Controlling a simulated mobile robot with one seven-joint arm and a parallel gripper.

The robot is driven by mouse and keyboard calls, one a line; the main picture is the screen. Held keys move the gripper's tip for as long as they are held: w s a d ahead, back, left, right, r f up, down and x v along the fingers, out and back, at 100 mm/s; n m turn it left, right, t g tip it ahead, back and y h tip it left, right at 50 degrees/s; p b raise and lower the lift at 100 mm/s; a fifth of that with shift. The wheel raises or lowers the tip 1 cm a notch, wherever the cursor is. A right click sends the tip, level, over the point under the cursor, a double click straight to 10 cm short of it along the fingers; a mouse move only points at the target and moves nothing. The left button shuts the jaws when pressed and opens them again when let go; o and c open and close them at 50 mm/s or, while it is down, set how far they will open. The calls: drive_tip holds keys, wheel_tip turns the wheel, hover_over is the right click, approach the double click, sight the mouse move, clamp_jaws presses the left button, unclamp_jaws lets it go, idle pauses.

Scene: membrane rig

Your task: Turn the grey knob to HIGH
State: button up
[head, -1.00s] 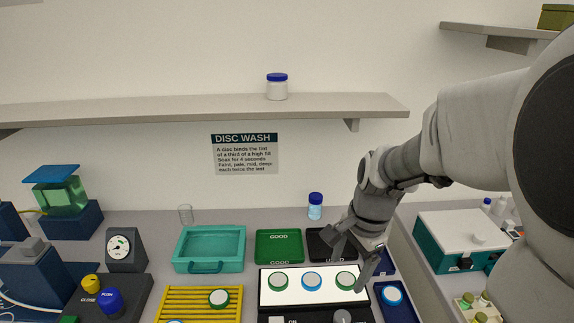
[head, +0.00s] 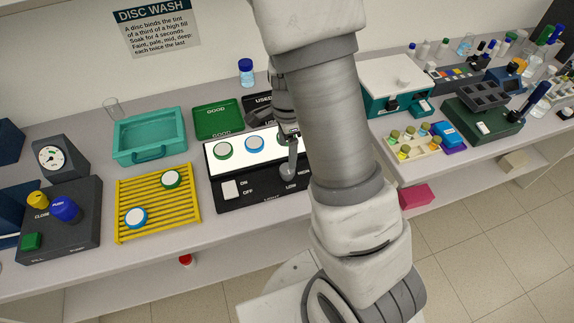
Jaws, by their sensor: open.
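The grey knob (head: 287,173) sits on the front of the black light box (head: 262,193), near its right end, with LOW printed below it and HIGH to its right. My gripper (head: 290,157) is open and points down just above and behind the knob. One finger shows in front of the lit panel, its tip close to the knob; I cannot tell whether it touches. The other finger is mostly hidden. The knob's pointer is too small to read. My arm covers the right end of the box.
A white ON/OFF switch (head: 230,190) is left of the knob. A yellow rack (head: 157,208) stands to the left, and a teal tray (head: 150,140) behind it.

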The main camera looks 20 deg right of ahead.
sight(287, 168)
wheel_tip(287, 168, down, 8)
drive_tip(key=shift+r, duration=0.15)
idle(0.3)
clamp_jaws()
